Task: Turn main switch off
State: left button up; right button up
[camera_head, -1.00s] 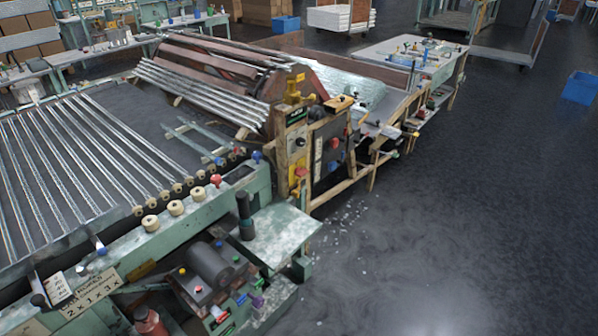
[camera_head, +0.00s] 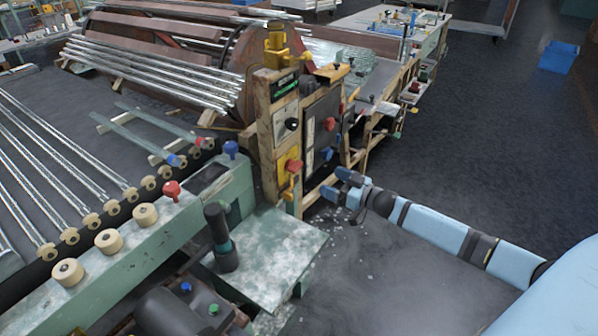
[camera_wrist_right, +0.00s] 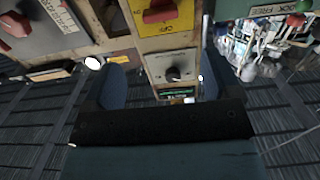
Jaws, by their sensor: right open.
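A red switch handle on a yellow plate (camera_head: 291,165) sits low on the front of a wooden post. In the right wrist view the red handle (camera_wrist_right: 158,12) shows at the top edge, on a yellow plate lettered "OFF". I cannot tell its exact setting. My right gripper (camera_head: 342,185) is open and empty, to the right of the post and a little below the switch, apart from it. In the wrist view its two dark fingers (camera_wrist_right: 160,80) stand apart with the panel beyond them. My left gripper is not in view.
A black knob (camera_head: 292,124) is above the red switch. A dark box with a red knob (camera_head: 330,124) is to the right. A green table (camera_head: 265,255) stands in front, with a dark upright handle (camera_head: 220,238) at its left. Open floor (camera_head: 480,120) lies right.

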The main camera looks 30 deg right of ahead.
aim_at(300, 168)
jog(key=x, duration=1.1)
jog(key=shift+w+b, duration=0.15)
jog(key=shift+b, duration=0.25)
jog(key=c, duration=0.9)
